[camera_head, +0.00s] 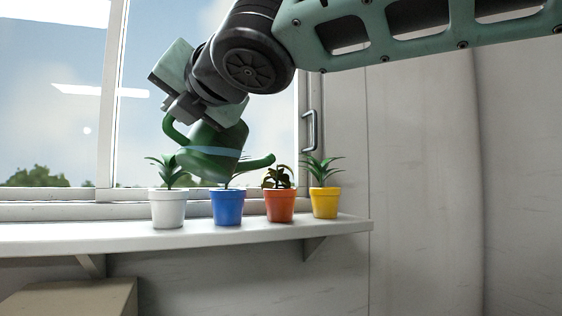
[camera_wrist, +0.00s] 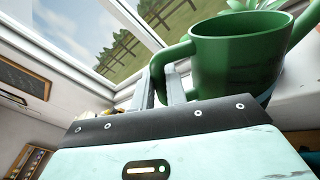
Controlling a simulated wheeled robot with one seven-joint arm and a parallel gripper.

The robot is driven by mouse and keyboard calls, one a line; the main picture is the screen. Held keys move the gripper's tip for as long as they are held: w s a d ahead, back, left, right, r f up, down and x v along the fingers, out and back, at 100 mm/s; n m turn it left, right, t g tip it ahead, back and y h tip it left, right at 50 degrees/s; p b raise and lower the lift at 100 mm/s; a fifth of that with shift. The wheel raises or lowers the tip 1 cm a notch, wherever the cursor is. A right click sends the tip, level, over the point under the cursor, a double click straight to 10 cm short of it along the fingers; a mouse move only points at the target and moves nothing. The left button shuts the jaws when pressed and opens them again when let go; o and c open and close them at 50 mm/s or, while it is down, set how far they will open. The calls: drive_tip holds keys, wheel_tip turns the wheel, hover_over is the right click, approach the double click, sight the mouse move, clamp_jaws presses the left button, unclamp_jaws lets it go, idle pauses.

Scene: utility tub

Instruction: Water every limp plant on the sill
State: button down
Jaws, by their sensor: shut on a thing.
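A green watering can (camera_head: 213,138) with a light blue band hangs above the sill (camera_head: 60,238) in the head view, seeming tilted. My gripper (camera_head: 190,118) is shut on its handle; can and handle also show in the wrist view (camera_wrist: 235,62). The spout tip points right, beside the plant in the orange pot (camera_head: 280,206). That plant (camera_head: 278,177) is dark, brownish and drooping. The white pot (camera_head: 168,209) and the yellow pot (camera_head: 325,203) hold upright green plants. The blue pot (camera_head: 228,208) holds a plant mostly hidden by the can. No water stream is visible.
A window (camera_head: 60,110) stands behind the sill, with a handle (camera_head: 309,130) on its right frame. A bracket (camera_head: 315,248) supports the sill near its right end. A beige box (camera_head: 70,299) is below at left. The wall right of the sill is clear.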

drive_tip(key=shift+w+d+r+m+p, duration=0.2)
drive_tip(key=shift+w+r+p, duration=0.1)
drive_tip(key=shift+r+p, duration=0.35)
drive_tip(key=shift+w+d+r+m+p, duration=0.2)
drive_tip(key=shift+w+r+p, duration=0.15)
drive_tip(key=shift+p, duration=0.4)
drive_tip(key=s+a+f+n+b, duration=0.1)
drive_tip(key=s+f+n+b, duration=0.1)
drive_tip(key=f+b, duration=0.4)
drive_tip(key=s+a+f+n+t+b, duration=0.1)
drive_tip(key=s+a+f+n+b, duration=0.1)
drive_tip(key=f+b, duration=0.5)
drive_tip(key=shift+s+a+f+n+y+b, duration=0.3)
drive_tip(key=shift+s+n+b, duration=0.6)
drive_tip(key=shift+b, duration=1.05)
drive_tip(key=shift+w, duration=0.2)
drive_tip(key=shift+r, duration=0.15)
